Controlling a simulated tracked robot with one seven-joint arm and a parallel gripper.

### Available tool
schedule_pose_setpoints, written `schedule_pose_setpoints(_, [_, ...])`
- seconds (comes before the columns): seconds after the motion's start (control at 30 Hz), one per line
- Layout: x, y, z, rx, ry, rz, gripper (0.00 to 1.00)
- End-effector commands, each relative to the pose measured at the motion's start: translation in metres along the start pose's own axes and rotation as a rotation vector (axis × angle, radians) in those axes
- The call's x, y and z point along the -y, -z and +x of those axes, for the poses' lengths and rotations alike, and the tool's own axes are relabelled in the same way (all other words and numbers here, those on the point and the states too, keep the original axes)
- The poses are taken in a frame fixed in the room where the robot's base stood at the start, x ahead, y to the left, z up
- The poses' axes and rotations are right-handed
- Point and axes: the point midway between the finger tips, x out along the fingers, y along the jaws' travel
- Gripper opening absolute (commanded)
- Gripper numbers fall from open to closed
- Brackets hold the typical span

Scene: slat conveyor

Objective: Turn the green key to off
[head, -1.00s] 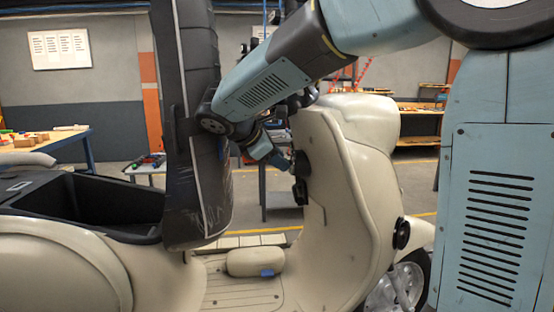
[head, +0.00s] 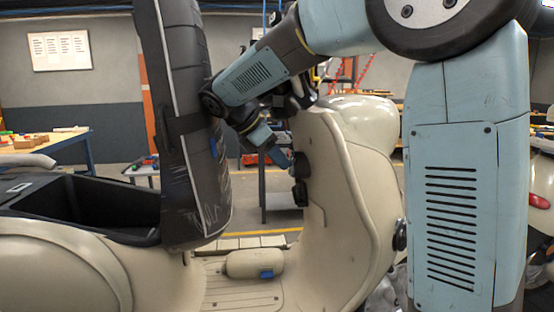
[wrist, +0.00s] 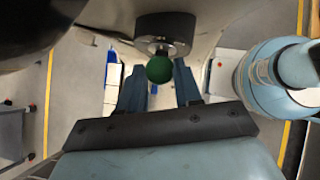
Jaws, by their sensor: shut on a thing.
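The green key (wrist: 160,69) has a round green head and sits in a dark lock cylinder (wrist: 165,30) in the wrist view. My gripper (wrist: 160,84) has its two blue fingers on either side of the key head and is shut on it. In the head view my gripper (head: 287,160) reaches the inner face of the cream scooter's front shield (head: 335,220), at the upper black round fitting (head: 301,164). The key itself is hidden there by my fingers.
The scooter's dark raised seat (head: 185,130) stands close left of my wrist. An open black storage bin (head: 90,205) lies behind it. A cream hump with a blue tab (head: 267,274) is on the footboard. Workbenches stand behind.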

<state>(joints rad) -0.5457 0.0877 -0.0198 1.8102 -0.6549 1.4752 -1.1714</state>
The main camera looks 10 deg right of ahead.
Motion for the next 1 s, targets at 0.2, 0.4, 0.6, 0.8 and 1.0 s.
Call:
schedule_pose_setpoints(0.2, [0.0001,0.0005,0.0008,0.001,0.002,-0.002,0.53])
schedule_pose_setpoints(0.4, [0.0000,0.0006,0.0002,0.001,0.000,-0.001,0.64])
schedule_pose_setpoints(0.6, [0.0000,0.0006,-0.0001,0.001,-0.001,-0.001,0.64])
schedule_pose_setpoints(0.8, [0.0010,0.0007,-0.0005,0.008,-0.020,0.018,0.64])
schedule_pose_setpoints(1.0, [0.0035,0.0023,-0.0005,0.041,-0.107,0.105,0.64])
